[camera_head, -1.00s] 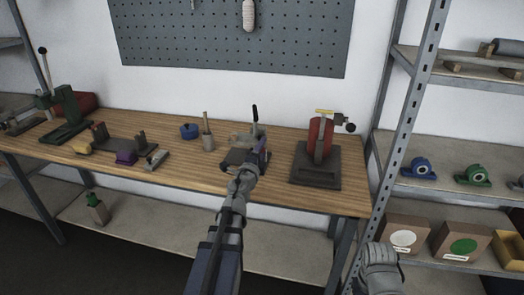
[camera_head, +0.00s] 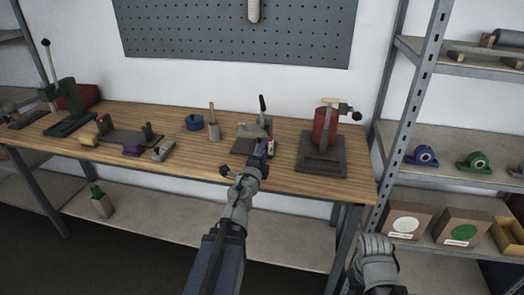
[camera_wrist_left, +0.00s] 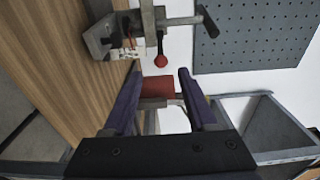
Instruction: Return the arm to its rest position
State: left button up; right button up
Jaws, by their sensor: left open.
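My left arm reaches up from the bottom middle in the head view. Its gripper (camera_head: 246,166) is at the front edge of the wooden workbench (camera_head: 190,160), in front of the grey clamp fixture (camera_head: 252,128) with a black handle. In the left wrist view the two purple fingers (camera_wrist_left: 160,95) are spread apart with nothing held between them. The fixture also shows at the top of that view (camera_wrist_left: 125,35), beyond the fingertips. A grey part of my right arm shows at the lower right of the head view; its gripper cannot be seen.
A red device (camera_head: 323,130) on a dark base stands right of the fixture. A blue round part (camera_head: 194,123) and a grey cylinder (camera_head: 213,128) stand to its left. A metal shelf rack (camera_head: 412,110) borders the bench on the right. The floor in front is dark and clear.

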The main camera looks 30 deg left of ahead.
pick_arm(q)
jog(key=shift+s, duration=0.1)
jog(key=s+d+f+n+g+p, duration=0.3)
jog(key=s+d+g, duration=0.3)
jog(key=d, duration=0.3)
jog(key=s+d+f+n+g+h+p, duration=0.1)
jog(key=s+d+f+n+g+p, duration=0.3)
jog(key=s+d, duration=0.5)
jog(key=s+d+f+n+g+h+p, duration=0.1)
jog(key=s+d+f+n+g+p, duration=0.2)
jog(key=s+d+g, duration=0.4)
jog(key=d+f+n+g, duration=0.1)
jog(key=d+n, duration=0.1)
jog(key=shift+s+d+p, duration=0.25)
jog(key=shift+d+p, duration=0.05)
jog(key=shift+p, duration=0.1)
